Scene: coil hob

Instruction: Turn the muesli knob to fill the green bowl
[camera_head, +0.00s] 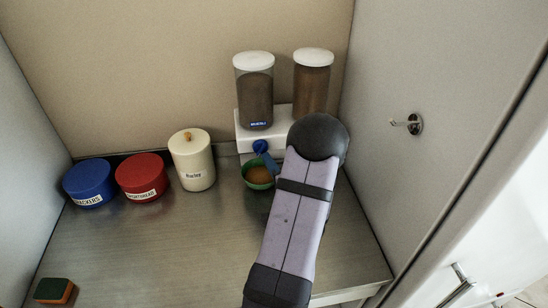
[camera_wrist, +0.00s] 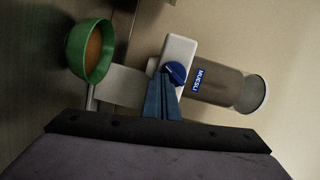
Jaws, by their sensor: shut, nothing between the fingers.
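The muesli dispenser (camera_head: 254,92) is a clear cylinder with a white lid and a blue MUESLI label, on a white base. It lies sideways in the wrist view (camera_wrist: 222,88). Its blue knob (camera_head: 260,146) is on the front of the base and also shows in the wrist view (camera_wrist: 176,73). The green bowl (camera_head: 258,177) stands below the knob with brown contents in it; the wrist view shows it at the left (camera_wrist: 90,50). My gripper (camera_wrist: 169,80) is shut, its blue fingertips at the knob. I cannot tell whether they touch it.
A second dispenser (camera_head: 312,80) stands to the right, partly behind my arm. A cream canister (camera_head: 192,160), a red tin (camera_head: 141,177) and a blue tin (camera_head: 89,183) stand to the left. A sponge (camera_head: 53,290) lies front left. A hook (camera_head: 412,123) is on the right wall. The middle counter is clear.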

